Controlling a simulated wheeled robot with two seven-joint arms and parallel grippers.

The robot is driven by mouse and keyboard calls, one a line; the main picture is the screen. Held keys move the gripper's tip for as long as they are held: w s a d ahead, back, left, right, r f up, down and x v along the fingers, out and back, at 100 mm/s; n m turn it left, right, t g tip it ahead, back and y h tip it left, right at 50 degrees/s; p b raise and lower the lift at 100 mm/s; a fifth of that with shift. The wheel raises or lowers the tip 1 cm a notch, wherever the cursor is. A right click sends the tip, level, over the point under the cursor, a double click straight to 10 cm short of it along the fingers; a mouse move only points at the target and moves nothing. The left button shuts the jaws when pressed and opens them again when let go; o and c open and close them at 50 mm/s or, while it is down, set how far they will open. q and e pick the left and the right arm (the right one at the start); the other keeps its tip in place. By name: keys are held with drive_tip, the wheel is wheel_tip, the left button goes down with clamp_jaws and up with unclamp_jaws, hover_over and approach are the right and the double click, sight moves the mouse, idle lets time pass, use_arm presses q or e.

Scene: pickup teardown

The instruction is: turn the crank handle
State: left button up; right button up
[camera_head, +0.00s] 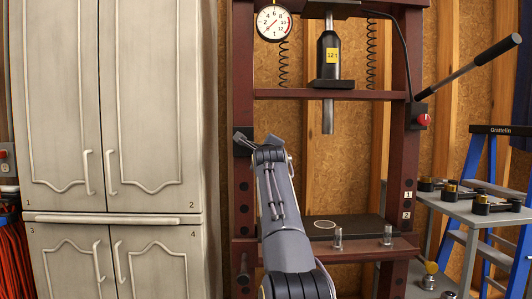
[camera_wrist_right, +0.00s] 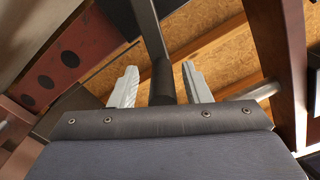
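My right gripper (camera_head: 246,138) is at the left post of the red press in the head view, its arm coming up from the bottom middle. In the right wrist view the gripper (camera_wrist_right: 160,78) has its two pale fingers apart. A dark cylindrical grip, apparently the crank handle (camera_wrist_right: 163,88), stands between them with a small gap on each side. A grey bar (camera_wrist_right: 148,27) runs up from it out of the picture. In the head view the crank is mostly hidden behind my gripper. My left gripper is not in view.
The press frame (camera_head: 400,150) holds a black jack (camera_head: 329,57), a gauge (camera_head: 273,23) and a long pump lever (camera_head: 470,68) at right. Two small clear cylinders stand on its bed (camera_head: 345,228). A grey cabinet (camera_head: 105,110) stands left. A grey cart (camera_head: 470,212) and blue ladder stand right.

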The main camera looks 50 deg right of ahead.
drive_tip(key=shift+s, duration=0.1)
drive_tip(key=b+v, duration=0.5)
drive_tip(key=v, duration=0.2)
drive_tip(key=shift+s+a, duration=0.2)
drive_tip(key=shift+a, duration=0.1)
idle(0.6)
